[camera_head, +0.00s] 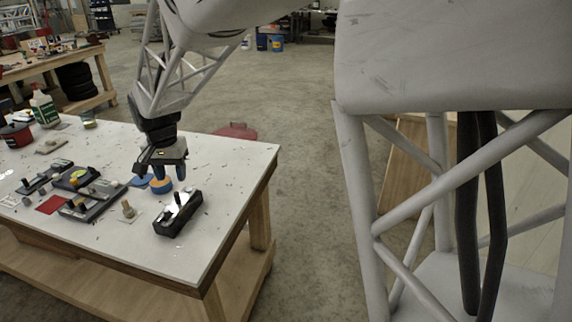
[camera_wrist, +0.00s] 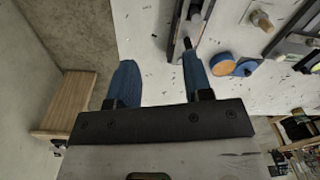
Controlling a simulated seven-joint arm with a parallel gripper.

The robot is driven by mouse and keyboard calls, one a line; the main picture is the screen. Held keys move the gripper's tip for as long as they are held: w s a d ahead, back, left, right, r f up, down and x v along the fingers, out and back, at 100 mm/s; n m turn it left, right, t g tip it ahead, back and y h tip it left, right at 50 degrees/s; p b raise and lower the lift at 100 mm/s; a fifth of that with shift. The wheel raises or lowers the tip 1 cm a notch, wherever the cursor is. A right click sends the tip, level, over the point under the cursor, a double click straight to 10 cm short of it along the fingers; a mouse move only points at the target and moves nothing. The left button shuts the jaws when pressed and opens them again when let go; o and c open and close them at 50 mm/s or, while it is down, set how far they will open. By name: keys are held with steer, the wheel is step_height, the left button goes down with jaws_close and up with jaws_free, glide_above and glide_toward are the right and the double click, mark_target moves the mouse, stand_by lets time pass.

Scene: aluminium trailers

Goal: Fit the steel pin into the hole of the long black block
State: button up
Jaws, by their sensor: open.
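My gripper (camera_head: 161,174) is open above the white table, its two blue fingers apart. In the wrist view the gap of my gripper (camera_wrist: 157,60) is empty. A long black block (camera_head: 178,214) lies near the table's right front, with a dark upright piece and a pale top face. It also shows in the wrist view (camera_wrist: 178,42), partly behind the right finger. I cannot make out its hole. A short upright tan-grey pin (camera_head: 128,209) stands on a pale square left of the block; it also shows in the wrist view (camera_wrist: 262,20). I cannot tell whether it is the steel pin.
An orange-topped blue round piece (camera_head: 161,186) stands close below my gripper, beside a flat blue piece (camera_head: 141,181). Several dark fixtures (camera_head: 98,204) and a red square (camera_head: 51,204) lie left. A white-green jug (camera_head: 44,108) stands behind. The table's right side (camera_head: 232,172) is mostly clear.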

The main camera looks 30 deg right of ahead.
steer(key=s+d+r+n+t, duration=0.1)
steer(key=s+d+r, duration=0.25)
steer(key=s, duration=0.55)
steer(key=s+d+r+n, duration=0.25)
steer(key=s+d, duration=0.25)
steer(key=s, duration=0.4)
steer(key=s+d+f+n, duration=0.1)
steer(key=s+d, duration=0.1)
steer(key=s, duration=0.6)
steer(key=s+d+f+n+t, duration=0.1)
steer(key=s, duration=0.7)
steer(key=shift+s+d, duration=0.3)
steer(key=shift+d, duration=0.05)
